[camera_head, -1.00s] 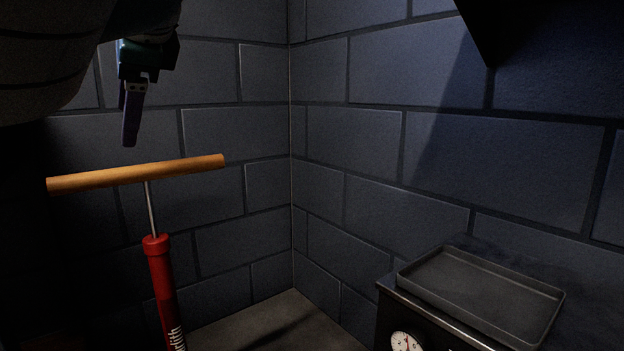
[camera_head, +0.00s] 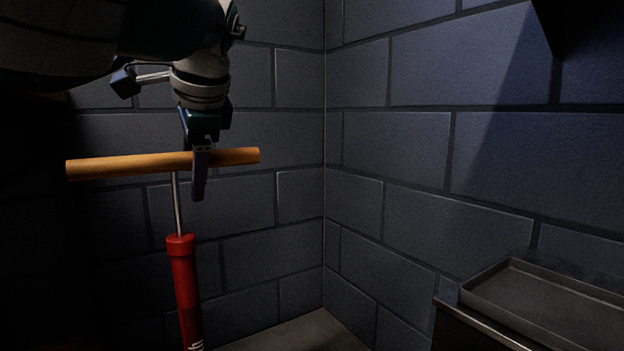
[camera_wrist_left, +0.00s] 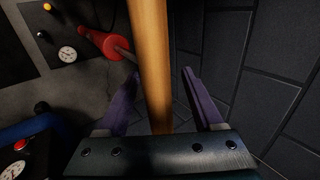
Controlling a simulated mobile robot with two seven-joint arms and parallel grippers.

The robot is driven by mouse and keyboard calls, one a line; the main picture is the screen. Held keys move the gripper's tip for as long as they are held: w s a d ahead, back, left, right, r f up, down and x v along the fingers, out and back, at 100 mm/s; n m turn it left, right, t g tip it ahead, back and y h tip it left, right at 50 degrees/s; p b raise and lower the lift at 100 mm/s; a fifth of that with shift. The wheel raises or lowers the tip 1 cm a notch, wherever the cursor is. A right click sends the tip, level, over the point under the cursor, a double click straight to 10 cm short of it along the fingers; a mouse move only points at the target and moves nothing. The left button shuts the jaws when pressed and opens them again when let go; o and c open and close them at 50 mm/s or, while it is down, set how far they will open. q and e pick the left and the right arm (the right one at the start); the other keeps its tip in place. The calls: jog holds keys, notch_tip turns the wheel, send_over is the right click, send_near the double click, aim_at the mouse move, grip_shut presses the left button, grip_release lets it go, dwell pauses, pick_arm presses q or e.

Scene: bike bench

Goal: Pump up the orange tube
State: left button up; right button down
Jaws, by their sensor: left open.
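A red floor pump (camera_head: 186,285) stands upright, with a thin metal rod (camera_head: 178,205) rising from its top to a wooden crossbar handle (camera_head: 120,166). My left gripper (camera_head: 199,185) is at the handle, right of the rod, pointing down. In the left wrist view the left gripper (camera_wrist_left: 158,95) is open, and the wooden handle (camera_wrist_left: 151,60) runs between its two purple fingers with gaps showing. The red pump (camera_wrist_left: 100,42) is also in that view. No orange tube is seen. My right gripper is not in view.
A dark tray (camera_head: 545,300) rests on a metal box at the lower right. In the left wrist view, a panel with a gauge (camera_wrist_left: 67,54) and knobs lies at the left. Grey block walls (camera_head: 400,150) meet in a corner behind the pump.

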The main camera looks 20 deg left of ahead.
pick_arm(q)
jog(key=shift+a+f, duration=0.1)
jog(key=shift+f, duration=0.4)
jog(key=shift+w, duration=0.15)
grip_shut()
jog(key=shift+r, duration=0.1)
dwell(0.3)
